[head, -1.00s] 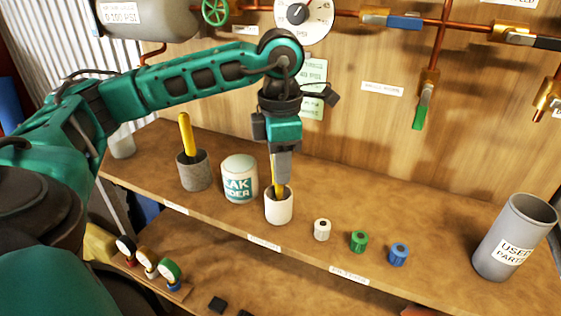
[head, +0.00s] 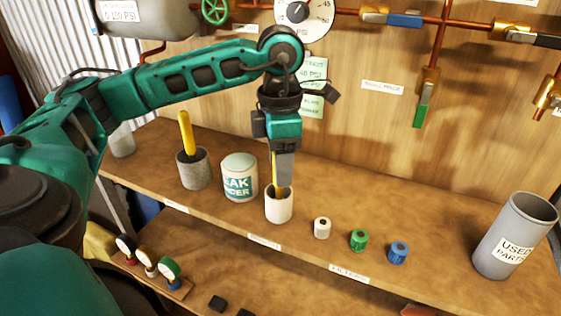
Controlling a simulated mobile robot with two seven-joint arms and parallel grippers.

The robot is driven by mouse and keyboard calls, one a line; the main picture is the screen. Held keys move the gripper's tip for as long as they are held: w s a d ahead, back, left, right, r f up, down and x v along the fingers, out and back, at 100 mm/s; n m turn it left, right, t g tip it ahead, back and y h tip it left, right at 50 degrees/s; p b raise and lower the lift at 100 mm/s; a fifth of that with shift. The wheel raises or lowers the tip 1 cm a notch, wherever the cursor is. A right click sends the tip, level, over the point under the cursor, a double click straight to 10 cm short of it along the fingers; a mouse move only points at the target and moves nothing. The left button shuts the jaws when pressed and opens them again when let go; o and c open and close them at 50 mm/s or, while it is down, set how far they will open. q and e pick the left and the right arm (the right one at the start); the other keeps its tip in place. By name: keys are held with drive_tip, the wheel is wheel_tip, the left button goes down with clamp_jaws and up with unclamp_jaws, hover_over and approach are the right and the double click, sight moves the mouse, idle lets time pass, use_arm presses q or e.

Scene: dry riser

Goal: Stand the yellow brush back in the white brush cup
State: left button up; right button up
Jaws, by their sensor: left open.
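The white brush cup (head: 279,208) stands upright on the wooden shelf, near its front edge. A yellow brush (head: 274,172) stands in it, its handle rising above the rim. My left gripper (head: 282,180) points down right over the cup and is open, with its fingers beside the brush handle. The finger in front partly hides the brush, and the brush's lower end is hidden inside the cup. My right gripper is not in view.
Left of the cup stand a white leak-finder tub (head: 240,178) and a grey cup (head: 194,170) with another yellow-handled tool (head: 186,132). Right of it are white (head: 322,228), green (head: 358,240) and blue (head: 398,252) caps, then a grey used-parts bin (head: 513,236).

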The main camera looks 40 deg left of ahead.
use_arm(q)
wheel_tip(320, 180, up, 12)
drive_tip(key=p, duration=0.3)
drive_tip(key=shift+f, duration=0.15)
drive_tip(key=shift+r+p, duration=0.3)
drive_tip(key=shift+r, duration=0.15)
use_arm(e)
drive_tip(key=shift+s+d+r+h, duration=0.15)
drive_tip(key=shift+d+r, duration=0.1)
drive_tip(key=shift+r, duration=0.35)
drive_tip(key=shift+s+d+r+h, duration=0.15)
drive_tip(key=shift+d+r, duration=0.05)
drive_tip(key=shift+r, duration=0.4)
